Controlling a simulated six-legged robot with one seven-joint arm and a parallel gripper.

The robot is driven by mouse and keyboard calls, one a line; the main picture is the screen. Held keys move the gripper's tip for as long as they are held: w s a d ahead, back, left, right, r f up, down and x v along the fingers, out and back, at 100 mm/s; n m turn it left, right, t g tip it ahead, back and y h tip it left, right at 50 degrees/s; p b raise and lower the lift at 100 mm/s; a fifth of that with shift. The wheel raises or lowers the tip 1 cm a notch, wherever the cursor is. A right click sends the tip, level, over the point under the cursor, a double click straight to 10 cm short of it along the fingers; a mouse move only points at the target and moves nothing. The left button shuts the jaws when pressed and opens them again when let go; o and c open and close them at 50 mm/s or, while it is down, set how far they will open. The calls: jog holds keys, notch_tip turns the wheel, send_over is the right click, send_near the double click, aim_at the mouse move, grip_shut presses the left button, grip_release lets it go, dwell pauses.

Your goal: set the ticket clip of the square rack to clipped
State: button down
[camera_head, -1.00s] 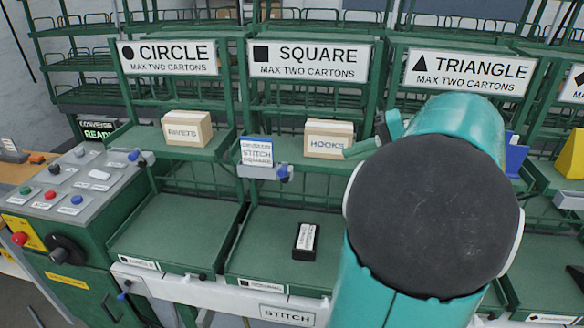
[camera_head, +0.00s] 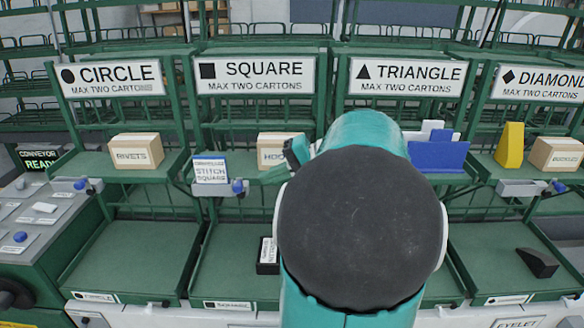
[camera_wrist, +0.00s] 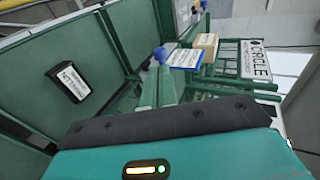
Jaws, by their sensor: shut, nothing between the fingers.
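The ticket clip (camera_head: 226,189) of the square rack is a grey bracket on the front edge of the upper shelf, with a blue knob (camera_head: 238,186) at its right end. A blue and white ticket (camera_head: 210,170) reading STITCH SQUARE stands at it. In the wrist view the knob (camera_wrist: 160,55) lies just beyond my fingertips, with the ticket (camera_wrist: 186,59) to its right. My gripper (camera_wrist: 158,72) is shut and empty, its two green fingers side by side. In the head view my gripper (camera_head: 268,177) is right of the knob, apparently apart from it. I cannot tell the clip's setting.
A HOOKS carton (camera_head: 279,150) sits on the same shelf, close behind my gripper. A RIVETS carton (camera_head: 136,151) is on the circle shelf. A black labelled box (camera_head: 267,256) lies in the lower square tray, partly hidden by my arm. A blue holder (camera_head: 438,156) stands at right.

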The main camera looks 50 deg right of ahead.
aim_at(234, 187)
jog(key=x, duration=0.5)
jog(key=shift+w+a+r+g+h, duration=0.2)
jog(key=shift+w+r+g+h, duration=0.1)
jog(key=shift+g, duration=0.2)
dwell(0.4)
jog(key=shift+w+a+r+g+h, duration=0.15)
jog(key=shift+w+a+g+h, duration=0.05)
jog(key=shift+g+h, duration=0.25)
jog(key=shift+w+a+r+g+h, duration=0.2)
jog(key=shift+w+a+g+h, duration=0.35)
jog(key=shift+g, duration=0.5)
jog(key=shift+w+a+g+h, duration=0.4)
jog(key=shift+w+g+h, duration=0.35)
jog(key=shift+g+h, duration=0.2)
jog(key=shift+w+a+f+g+h, duration=0.1)
jog(key=shift+w+a+g+h, duration=0.15)
jog(key=shift+g+h, duration=0.3)
jog(key=shift+w+a+f+g+h, duration=0.1)
jog(key=shift+w+a+g+h, duration=0.15)
jog(key=shift+g, duration=0.45)
jog(key=shift+w+r, duration=0.1)
